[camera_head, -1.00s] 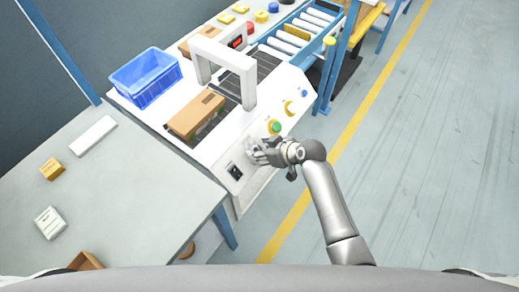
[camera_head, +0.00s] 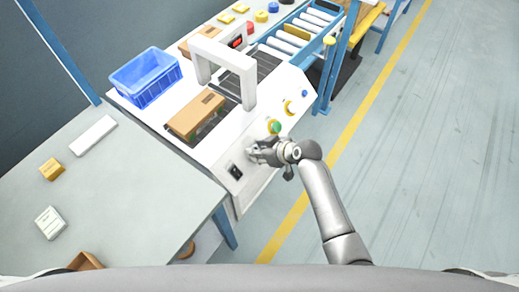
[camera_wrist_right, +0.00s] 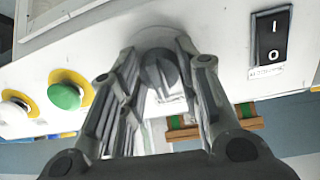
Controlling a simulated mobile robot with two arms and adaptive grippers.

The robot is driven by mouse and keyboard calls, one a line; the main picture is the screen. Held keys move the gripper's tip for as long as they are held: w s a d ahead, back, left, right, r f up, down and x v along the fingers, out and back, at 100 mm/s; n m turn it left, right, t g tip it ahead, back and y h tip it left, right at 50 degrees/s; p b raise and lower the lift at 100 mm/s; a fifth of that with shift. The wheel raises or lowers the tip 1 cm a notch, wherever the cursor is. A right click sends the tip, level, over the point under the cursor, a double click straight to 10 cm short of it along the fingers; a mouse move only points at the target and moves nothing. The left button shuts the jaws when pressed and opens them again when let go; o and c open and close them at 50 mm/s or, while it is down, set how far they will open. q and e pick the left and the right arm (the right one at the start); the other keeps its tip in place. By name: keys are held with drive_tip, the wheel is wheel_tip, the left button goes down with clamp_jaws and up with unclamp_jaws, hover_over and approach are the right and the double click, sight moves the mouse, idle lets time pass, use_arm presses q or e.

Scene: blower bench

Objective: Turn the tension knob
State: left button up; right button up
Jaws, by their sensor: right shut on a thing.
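The tension knob is a dark round knob (camera_wrist_right: 160,72) on the white front panel of the machine. It shows between the two fingers of my right gripper (camera_wrist_right: 160,85) in the right wrist view. The fingers are shut on it, one on each side. In the head view my right gripper (camera_head: 255,150) is against the sloped panel (camera_head: 262,175), and it hides the knob there. My left gripper is not in view.
A green button (camera_head: 274,127) sits close beside my right gripper, and a black power switch (camera_head: 235,172) is on its other side. A white arch (camera_head: 228,60) spans the conveyor, with a cardboard box (camera_head: 196,117) in front. A blue crate (camera_head: 145,77) stands at left.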

drive_tip(key=m+p, duration=0.3)
drive_tip(key=shift+r+m, duration=0.25)
drive_tip(key=shift+m, duration=0.15)
drive_tip(key=m+p, duration=0.2)
drive_tip(key=m, duration=0.1)
drive_tip(key=shift+w+f+m+g+p, duration=0.15)
drive_tip(key=shift+m+g+p, duration=0.15)
drive_tip(key=shift+m+p, duration=0.6)
drive_tip(key=o, duration=1)
